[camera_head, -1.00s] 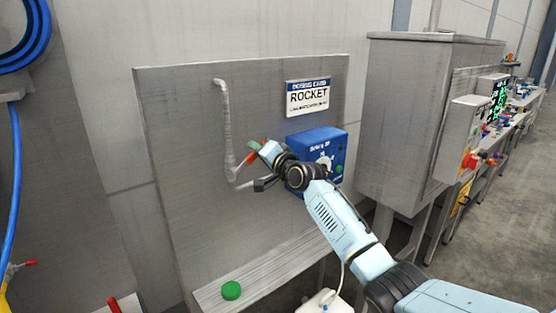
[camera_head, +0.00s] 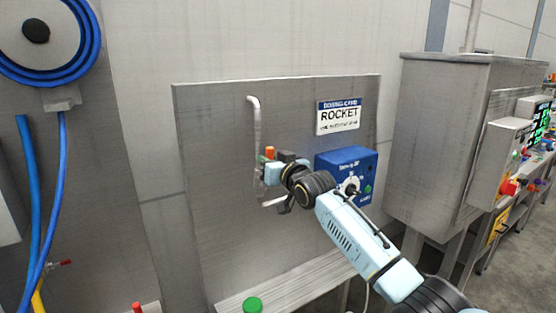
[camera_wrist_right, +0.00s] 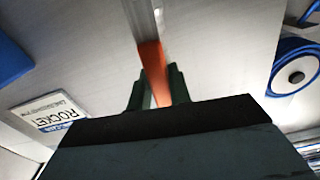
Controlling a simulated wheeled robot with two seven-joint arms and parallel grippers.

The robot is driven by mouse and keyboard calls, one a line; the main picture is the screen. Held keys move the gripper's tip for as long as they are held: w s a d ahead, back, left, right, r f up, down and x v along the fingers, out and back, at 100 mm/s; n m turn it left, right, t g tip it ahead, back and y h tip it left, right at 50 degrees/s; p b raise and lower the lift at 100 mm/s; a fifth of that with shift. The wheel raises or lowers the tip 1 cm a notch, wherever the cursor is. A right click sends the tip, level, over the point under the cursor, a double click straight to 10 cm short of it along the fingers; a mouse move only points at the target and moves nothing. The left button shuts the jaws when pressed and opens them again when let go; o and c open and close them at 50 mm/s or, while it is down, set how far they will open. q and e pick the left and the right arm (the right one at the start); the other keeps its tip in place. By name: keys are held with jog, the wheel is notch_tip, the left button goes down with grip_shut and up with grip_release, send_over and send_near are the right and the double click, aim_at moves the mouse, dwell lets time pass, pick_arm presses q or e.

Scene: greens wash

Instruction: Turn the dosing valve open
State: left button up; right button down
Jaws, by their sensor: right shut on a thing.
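The dosing valve's orange-red handle (camera_head: 270,151) shows at the lower part of a bent grey pipe (camera_head: 256,120) on the steel panel. In the wrist view the handle (camera_wrist_right: 152,65) runs down between the dark fingers of my right gripper (camera_wrist_right: 157,88). My right gripper (camera_head: 272,164) is shut on this handle. In the head view the handle's end sticks up above the fingers. The gripper and wrist hide the valve body and part of the pipe. My left gripper is out of view.
A blue dosing box (camera_head: 347,172) with a dial is right of my wrist, below a ROCKET sign (camera_head: 338,116). A green cap (camera_head: 253,304) sits on the ledge (camera_head: 300,286). A blue hose reel (camera_head: 88,62) hangs at left. A steel cabinet (camera_head: 440,150) stands at right.

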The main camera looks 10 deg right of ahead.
jog(key=shift+s+a+n, duration=0.15)
jog(key=shift+a+n, duration=0.3)
jog(key=shift+n, duration=0.25)
jog(key=c, duration=1.3)
grip_release()
jog(key=shift+s, duration=0.1)
jog(key=b+v, duration=0.1)
jog(key=v, duration=1.2)
jog(key=shift+s+b, duration=0.1)
jog(key=shift+b, duration=0.25)
